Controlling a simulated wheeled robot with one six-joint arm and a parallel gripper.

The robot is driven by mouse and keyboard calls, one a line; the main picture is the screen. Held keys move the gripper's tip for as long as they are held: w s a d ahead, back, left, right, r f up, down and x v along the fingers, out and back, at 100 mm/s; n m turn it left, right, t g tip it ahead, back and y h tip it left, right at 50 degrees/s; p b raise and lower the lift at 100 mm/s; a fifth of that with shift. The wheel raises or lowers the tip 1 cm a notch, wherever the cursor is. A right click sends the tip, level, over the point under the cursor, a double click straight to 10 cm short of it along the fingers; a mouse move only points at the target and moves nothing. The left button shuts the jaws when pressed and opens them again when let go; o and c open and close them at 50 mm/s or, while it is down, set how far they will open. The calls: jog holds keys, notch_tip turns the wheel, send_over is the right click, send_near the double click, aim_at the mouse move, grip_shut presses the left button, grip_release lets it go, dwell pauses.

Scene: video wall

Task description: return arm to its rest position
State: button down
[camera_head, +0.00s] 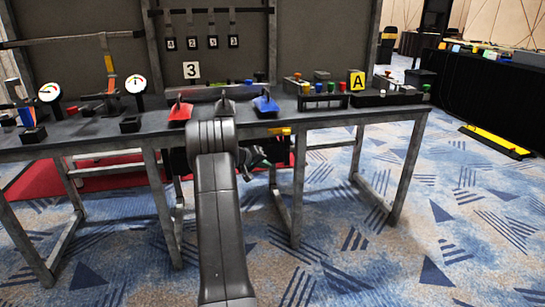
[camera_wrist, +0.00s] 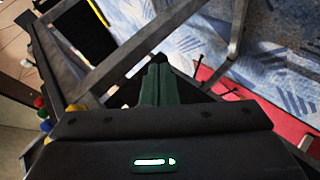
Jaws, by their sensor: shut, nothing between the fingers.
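My arm rises from the bottom middle of the head view and bends at a joint in front of the table's front edge. My gripper (camera_head: 258,158) is partly hidden behind the arm, low in front of the table and below its top. In the wrist view my gripper (camera_wrist: 158,62) shows its dark green fingers together, with nothing between them. The grey table (camera_head: 75,139) spans the left and middle of the head view.
A yellow-black bar (camera_head: 495,141) lies right. Carpet in front is clear.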

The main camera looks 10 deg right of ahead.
jog(key=shift+s+a+f, duration=0.2)
jog(key=shift+a, duration=0.15)
